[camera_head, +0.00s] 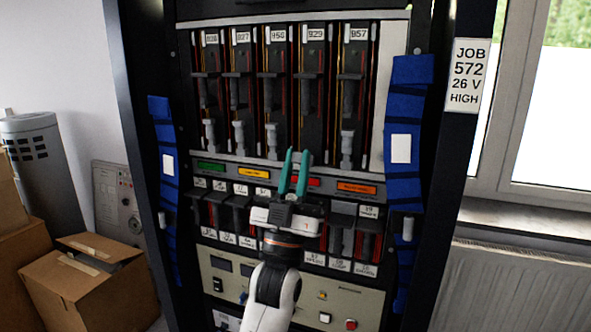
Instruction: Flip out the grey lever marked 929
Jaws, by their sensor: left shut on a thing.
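The label 929 (316,34) sits at the top of the fourth dark module from the left in the rack's upper row. My left gripper (297,152) points up at the bottom of that module, its teal fingers shut on the grey lever there. The fingers and gripper body hide most of this lever, so its exact tilt cannot be told. The grey lever of the 957 module (347,146) to the right stands upright, and the lever of the 950 module (271,139) shows to the left. My right gripper is out of view.
A blue padded strip (409,115) runs down the rack's right post, and another (164,135) down the left. A lower row of labelled dark modules (343,238) sits beneath the coloured tags. Cardboard boxes (105,285) stand on the floor at left.

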